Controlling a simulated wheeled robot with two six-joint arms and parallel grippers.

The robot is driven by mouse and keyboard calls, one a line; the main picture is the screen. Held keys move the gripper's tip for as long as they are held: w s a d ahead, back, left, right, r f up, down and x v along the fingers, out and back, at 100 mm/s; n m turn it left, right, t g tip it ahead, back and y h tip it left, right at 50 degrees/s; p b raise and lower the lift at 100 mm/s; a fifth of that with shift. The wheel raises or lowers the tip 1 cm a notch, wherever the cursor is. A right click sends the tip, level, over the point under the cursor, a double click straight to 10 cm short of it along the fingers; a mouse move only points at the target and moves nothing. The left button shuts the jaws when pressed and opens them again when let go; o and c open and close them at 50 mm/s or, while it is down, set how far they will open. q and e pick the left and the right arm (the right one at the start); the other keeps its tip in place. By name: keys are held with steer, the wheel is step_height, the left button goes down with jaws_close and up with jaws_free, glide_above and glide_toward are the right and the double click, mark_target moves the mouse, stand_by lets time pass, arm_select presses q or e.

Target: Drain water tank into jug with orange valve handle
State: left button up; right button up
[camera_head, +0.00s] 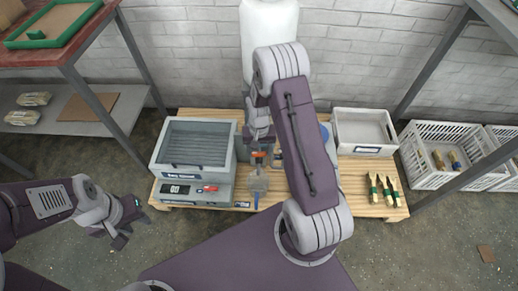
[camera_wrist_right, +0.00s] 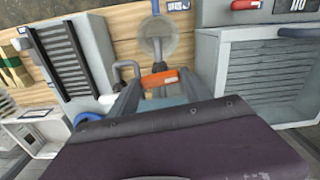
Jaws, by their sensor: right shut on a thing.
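The orange valve handle (camera_head: 258,154) sits at the middle of the wooden table, just above the jug. My right gripper (camera_head: 260,138) reaches down to it from above. In the right wrist view the orange handle (camera_wrist_right: 159,79) lies crosswise between my fingers, and the gripper is shut on it. A clear jug (camera_head: 257,182) with a blue handle stands below the valve; it also shows in the wrist view (camera_wrist_right: 158,45). Its water level cannot be made out. A white tank (camera_head: 268,28) rises behind, partly hidden by my right arm. My left gripper (camera_head: 128,230) is open and empty, off the table's left side.
Shelving stands at left; slatted crates (camera_head: 425,180) are at right.

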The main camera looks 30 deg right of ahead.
steer(key=n+p, duration=0.3)
steer(key=shift+r+p, duration=0.3)
steer(key=n+p, duration=0.3)
steer(key=n, duration=0.1)
steer(key=n+p, duration=0.2)
steer(key=n, duration=0.2)
steer(key=shift+f+n+p, duration=0.15)
steer(key=shift+n+p, duration=0.15)
steer(key=shift+p, duration=0.1)
steer(key=shift+f+n+p, duration=0.1)
steer(key=shift+n+p, duration=0.75)
steer(key=shift+n, duration=1.25)
steer(key=o, duration=1.4)
steer(key=shift+c, duration=0.2)
